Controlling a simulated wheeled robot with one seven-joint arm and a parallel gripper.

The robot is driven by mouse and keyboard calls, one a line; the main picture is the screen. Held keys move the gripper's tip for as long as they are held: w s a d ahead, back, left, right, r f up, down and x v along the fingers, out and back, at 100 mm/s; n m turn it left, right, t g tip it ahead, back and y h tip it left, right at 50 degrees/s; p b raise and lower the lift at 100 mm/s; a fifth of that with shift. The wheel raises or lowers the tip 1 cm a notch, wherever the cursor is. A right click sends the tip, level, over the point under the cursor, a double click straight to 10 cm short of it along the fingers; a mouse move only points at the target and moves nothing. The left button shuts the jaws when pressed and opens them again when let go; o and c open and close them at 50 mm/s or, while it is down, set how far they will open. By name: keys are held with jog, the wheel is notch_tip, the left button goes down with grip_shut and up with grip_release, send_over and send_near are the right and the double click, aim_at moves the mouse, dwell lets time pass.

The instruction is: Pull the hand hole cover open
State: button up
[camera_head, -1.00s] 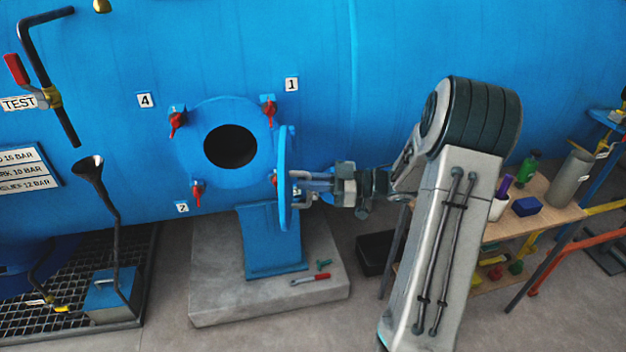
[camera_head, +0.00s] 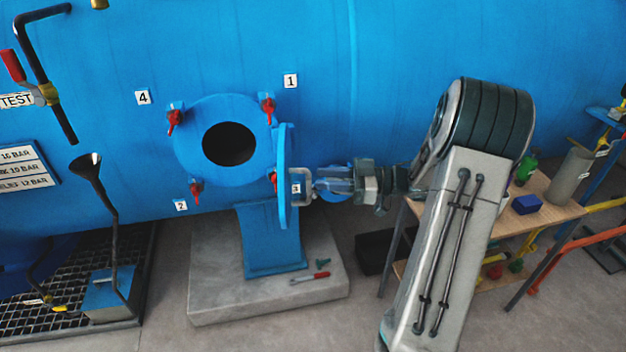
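The blue round hand hole cover (camera_head: 283,160) stands swung out to the right of the hand hole, seen almost edge-on. The dark round hand hole (camera_head: 229,144) is fully exposed in its blue flange. Red-handled clamps, such as the upper left one (camera_head: 174,121), sit around the flange. My gripper (camera_head: 315,184) is at the right of the cover, beside its outer face, at about mid height. A small grey part, perhaps the cover's handle, shows between cover and fingers. Whether the fingers touch it or are parted is too small to tell.
A blue pedestal (camera_head: 270,240) on a concrete block (camera_head: 215,290) stands below the hole. A red-handled tool (camera_head: 309,278) lies on the block. A wooden bench (camera_head: 540,210) with containers is at the right, behind my arm. A floor grating (camera_head: 60,305) is at the left.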

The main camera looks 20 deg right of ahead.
jog(key=b+v, duration=0.1)
jog(key=v, duration=0.8)
jog(key=shift+d, duration=0.3)
jog(key=w+a+r+m+t+h, duration=0.4)
jog(key=w+r+m+t+h, duration=0.35)
jog(key=w+h, duration=0.6)
jog(key=s+a+f+m+g+h, duration=0.1)
jog(key=s+a+g, duration=0.3)
jog(key=s, duration=0.6)
jog(key=s+a+f+m+g+h, duration=0.1)
jog(key=s+a+f+m+g, duration=0.2)
jog(key=s, duration=0.7)
jog(key=s+a+f+m+g+h, duration=0.1)
jog(key=s+a+f+m+g, duration=0.1)
jog(key=s+a+f+g, duration=0.2)
jog(key=s+a+g, duration=0.1)
jog(key=s+a, duration=0.2)
jog(key=s, duration=0.3)
jog(key=shift+s+a, duration=0.15)
jog(key=shift+s, duration=0.2)
jog(key=shift+r, duration=0.1)
